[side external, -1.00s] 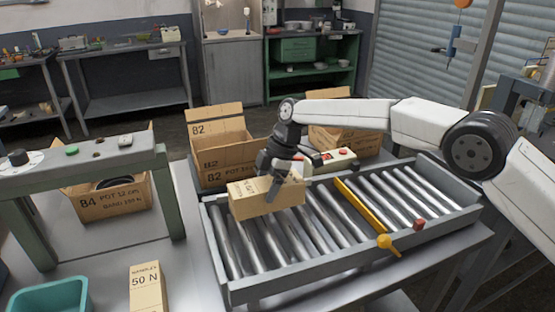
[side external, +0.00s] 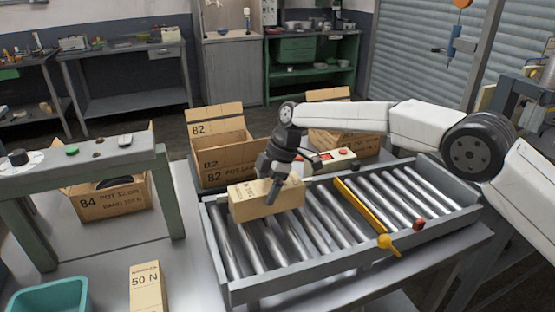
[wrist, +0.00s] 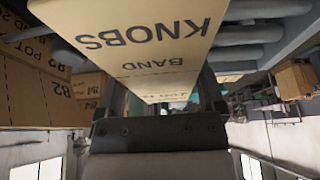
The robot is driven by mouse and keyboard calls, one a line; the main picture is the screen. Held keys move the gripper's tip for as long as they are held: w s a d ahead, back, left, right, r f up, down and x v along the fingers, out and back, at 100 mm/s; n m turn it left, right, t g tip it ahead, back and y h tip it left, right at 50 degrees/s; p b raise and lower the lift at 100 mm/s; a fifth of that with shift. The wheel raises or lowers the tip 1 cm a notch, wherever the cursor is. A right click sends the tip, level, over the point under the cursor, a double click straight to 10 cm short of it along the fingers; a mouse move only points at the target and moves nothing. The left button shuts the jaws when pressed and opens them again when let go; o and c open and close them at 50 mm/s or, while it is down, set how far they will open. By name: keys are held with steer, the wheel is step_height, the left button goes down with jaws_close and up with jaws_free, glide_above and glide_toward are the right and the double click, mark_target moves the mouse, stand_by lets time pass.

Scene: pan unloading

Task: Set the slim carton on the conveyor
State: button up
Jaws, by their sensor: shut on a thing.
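The slim carton (side external: 255,203) is a tan box lying lengthwise over the left, back part of the roller conveyor (side external: 262,292). My gripper (side external: 273,190) is shut on it from above, with one dark finger across its near side. Whether its underside touches the rollers I cannot tell. In the wrist view the carton (wrist: 135,40) fills the upper middle, its print reading KNOBS and BAND upside down; the fingertips are mostly hidden there.
A yellow bar (side external: 360,212) crosses the conveyor; bare rollers lie on both sides. Another carton marked 50 N (side external: 147,288) stands by a teal bin (side external: 50,296). Open boxes marked 82 (side external: 218,150) and 84 (side external: 112,202) stand behind and left.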

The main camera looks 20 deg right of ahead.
steer(key=shift+f, duration=0.45)
